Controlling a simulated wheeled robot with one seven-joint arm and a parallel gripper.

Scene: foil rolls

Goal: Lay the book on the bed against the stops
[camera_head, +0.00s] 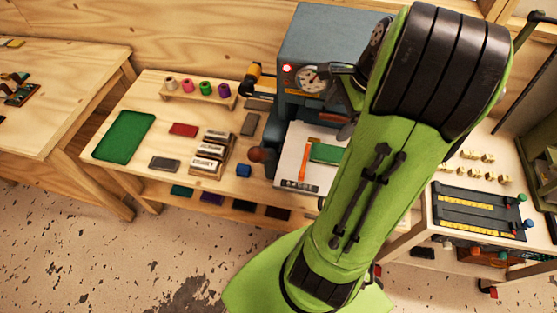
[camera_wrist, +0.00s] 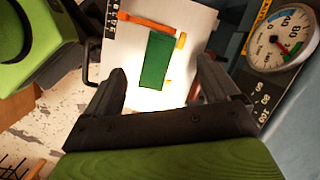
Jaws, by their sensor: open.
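The green book (camera_head: 325,153) lies flat on the white bed (camera_head: 293,147) of the blue-grey press. In the wrist view the book (camera_wrist: 156,62) has one short end close to the orange bar stop (camera_wrist: 148,22). A small yellow stop (camera_wrist: 181,41) sits near its right long side, and another yellow piece shows lower down on that side. I cannot tell whether the book touches the stops. My gripper (camera_wrist: 160,72) is open and empty, its fingers apart with the book seen beyond and between them. The head view hides my gripper behind my arm.
The press (camera_head: 303,50) has dial gauges, one close at right in the wrist view (camera_wrist: 282,40). Left on the table are a green mat (camera_head: 124,135), a red book (camera_head: 184,130), foil rolls (camera_head: 205,88) and type boxes (camera_head: 209,152). Another bench (camera_head: 475,212) stands right.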

